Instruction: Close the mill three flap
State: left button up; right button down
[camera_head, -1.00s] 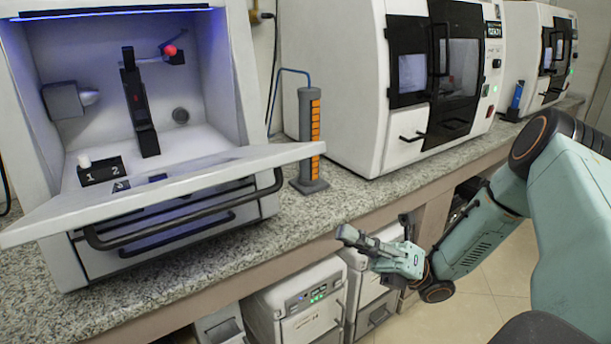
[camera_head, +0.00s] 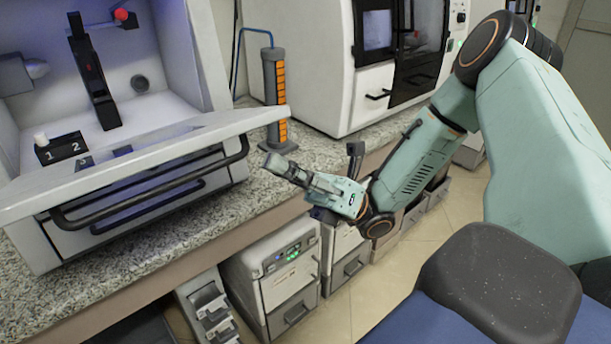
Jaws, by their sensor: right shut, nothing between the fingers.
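The milling machine at the left (camera_head: 176,45) stands on the counter with its flap (camera_head: 90,188) folded down and out toward me, so the chamber is open. A dark bar handle (camera_head: 150,192) runs along the flap's front. My right gripper (camera_head: 272,163) is shut and empty. It is in front of the counter edge, just right of the flap's right end, with its fingers pointing left toward the handle. A gap shows between them in the picture. My left gripper is out of view. No label on the machine tells me which mill it is.
Inside the chamber are a dark upright post (camera_head: 93,80), a red ball (camera_head: 121,14) and a small block marked 1 and 2 (camera_head: 60,148). A grey column with orange bars (camera_head: 276,95) stands beside the machine. Another white machine (camera_head: 310,60) is behind. Grey units (camera_head: 285,275) sit below the counter.

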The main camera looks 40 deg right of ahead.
jog(key=shift+w+r+p, duration=0.15)
jog(key=shift+w+r, duration=0.1)
jog(key=shift+r, duration=0.35)
jog(key=shift+w+r+p, duration=0.15)
jog(key=shift+w+r, duration=0.05)
jog(key=shift+r, duration=0.4)
jog(key=shift+w+r, duration=0.1)
jog(key=shift+r, duration=0.25)
